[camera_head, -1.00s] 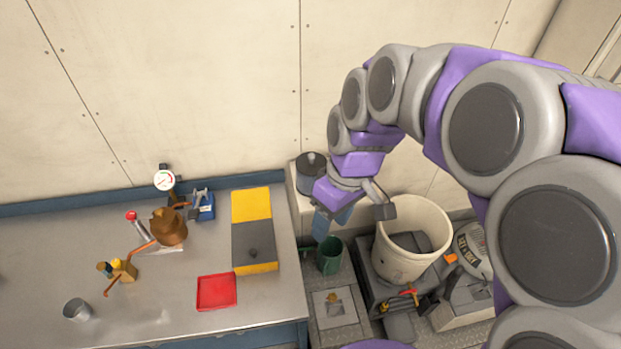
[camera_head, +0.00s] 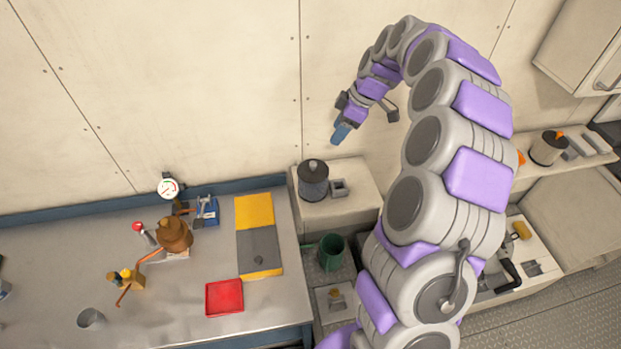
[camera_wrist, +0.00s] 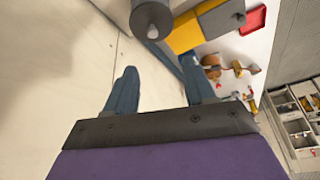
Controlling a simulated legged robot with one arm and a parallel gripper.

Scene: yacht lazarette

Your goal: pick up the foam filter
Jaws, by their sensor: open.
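A dark grey cylinder (camera_head: 313,182) with a pale knob on top stands upright on a pale ledge right of the bench. It may be the foam filter, but I cannot tell for sure. In the wrist view the same cylinder (camera_wrist: 152,18) shows at the top edge, beyond the fingertips and apart from them. My gripper (camera_head: 341,133) hangs in the air above and a little right of the cylinder, near the wall. In the wrist view my gripper (camera_wrist: 160,84) has its two blue fingers spread wide, with nothing between them.
A small grey square fitting (camera_head: 340,188) sits beside the cylinder. The metal bench (camera_head: 160,310) at left holds a yellow and grey panel (camera_head: 254,212), a red tray (camera_head: 224,297) and a brass-coloured fitting (camera_head: 174,235). A green cup (camera_head: 331,252) stands below the ledge.

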